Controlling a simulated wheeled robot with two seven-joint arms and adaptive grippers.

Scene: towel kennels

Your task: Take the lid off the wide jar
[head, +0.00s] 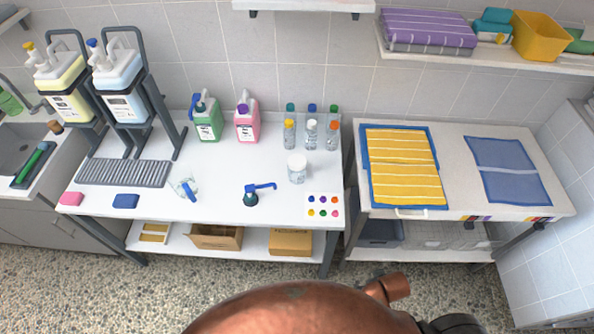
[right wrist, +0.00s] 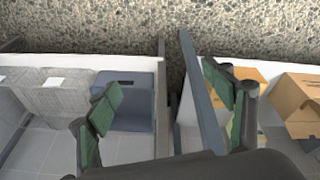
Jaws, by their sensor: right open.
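The wide jar (head: 297,172) stands upright on the white bench, right of its middle. It is short and clear, with a white lid (head: 297,160) on top. My right gripper (right wrist: 165,108) is open in the right wrist view, with green-padded fingers spread wide and nothing held. Grey table legs and lower shelves show beyond them. The jar does not show in that view. In the head view only part of my right arm is at the bottom edge, far from the jar. My left gripper is out of view.
Several slim bottles (head: 311,133) stand behind the jar. A dark green pump top (head: 251,198) with a blue spout lies to its left, and a card of coloured dots (head: 323,206) lies in front. Pink (head: 247,124) and green (head: 207,122) jugs stand at the back.

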